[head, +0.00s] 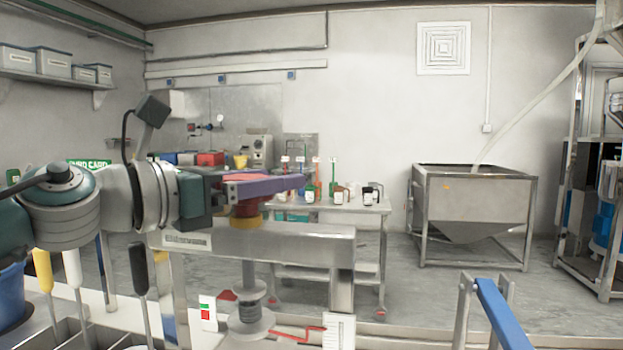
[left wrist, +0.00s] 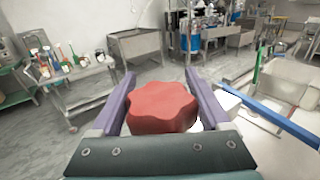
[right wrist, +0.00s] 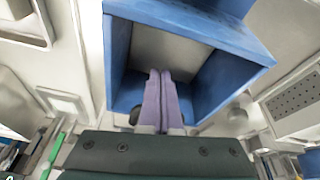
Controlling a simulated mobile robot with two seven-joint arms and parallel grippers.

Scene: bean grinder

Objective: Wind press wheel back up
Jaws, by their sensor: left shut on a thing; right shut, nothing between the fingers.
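The red lobed press wheel (left wrist: 162,103) sits between the two purple fingers of my left gripper (left wrist: 160,82) in the left wrist view. The fingers lie along opposite sides of the wheel and are shut on it. In the head view my left gripper (head: 298,182) reaches in level from the left over the press frame (head: 270,245). The wheel's red top (head: 248,178) shows there between the fingers. A yellow collar (head: 246,223) and a vertical screw with a round press plate (head: 251,322) are below. My right gripper (right wrist: 159,75) is shut and empty, in front of a blue open-fronted box (right wrist: 245,45).
A cart with bottles (head: 370,206) stands behind the press. A steel hopper (head: 472,195) is at the back right. Several handled tools (head: 72,268) stand at the lower left. A blue bar (head: 500,315) is at the lower right. The floor between cart and hopper is clear.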

